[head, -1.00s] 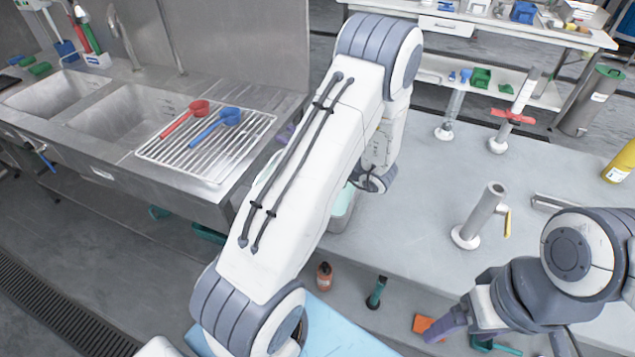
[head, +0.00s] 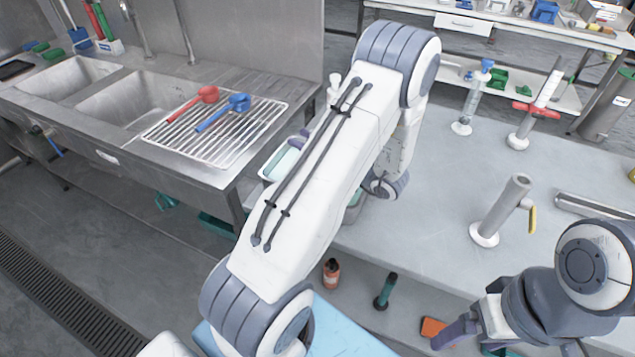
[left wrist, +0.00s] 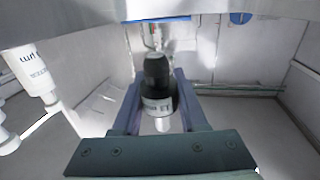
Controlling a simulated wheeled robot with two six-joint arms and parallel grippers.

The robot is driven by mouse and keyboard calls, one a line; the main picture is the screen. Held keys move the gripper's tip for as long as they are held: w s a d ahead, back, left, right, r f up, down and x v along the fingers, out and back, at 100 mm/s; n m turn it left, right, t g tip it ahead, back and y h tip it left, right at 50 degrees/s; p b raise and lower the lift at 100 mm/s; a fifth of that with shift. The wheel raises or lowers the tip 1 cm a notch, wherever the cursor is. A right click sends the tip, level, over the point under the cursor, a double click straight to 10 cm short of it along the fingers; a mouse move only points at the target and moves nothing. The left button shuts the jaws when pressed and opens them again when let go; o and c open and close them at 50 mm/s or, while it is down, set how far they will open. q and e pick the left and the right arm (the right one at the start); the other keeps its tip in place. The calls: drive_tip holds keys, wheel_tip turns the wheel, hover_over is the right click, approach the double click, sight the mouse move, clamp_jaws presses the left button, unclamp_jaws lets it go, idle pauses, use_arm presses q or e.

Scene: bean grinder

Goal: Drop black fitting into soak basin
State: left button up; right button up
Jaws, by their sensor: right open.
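In the left wrist view, a black fitting (left wrist: 157,72) with a pale lettered band and a white end sits between the fingers of my left gripper (left wrist: 159,102). The fingers flank it closely and appear shut on it. In the head view, my left arm hides the fitting and most of the left gripper; a purple-grey part, likely a finger, shows left of the arm. A pale container (head: 270,176) with a greenish inside, possibly the soak basin, shows there, partly hidden by the arm. My right gripper (head: 500,347) is open at the lower right, partly cut off.
A steel sink counter with a wire rack (head: 228,150) holding a red scoop (head: 193,103) and a blue scoop (head: 223,112) stands at left. The grey table (head: 430,215) carries a metal post (head: 500,212).

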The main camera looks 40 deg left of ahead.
use_arm(q)
drive_tip(key=o, duration=0.4)
drive_tip(key=shift+c, duration=0.2)
drive_tip(key=d+r, duration=1.1)
drive_tip(key=shift+w+d+b, duration=0.2)
drive_tip(key=shift+d+b, duration=0.15)
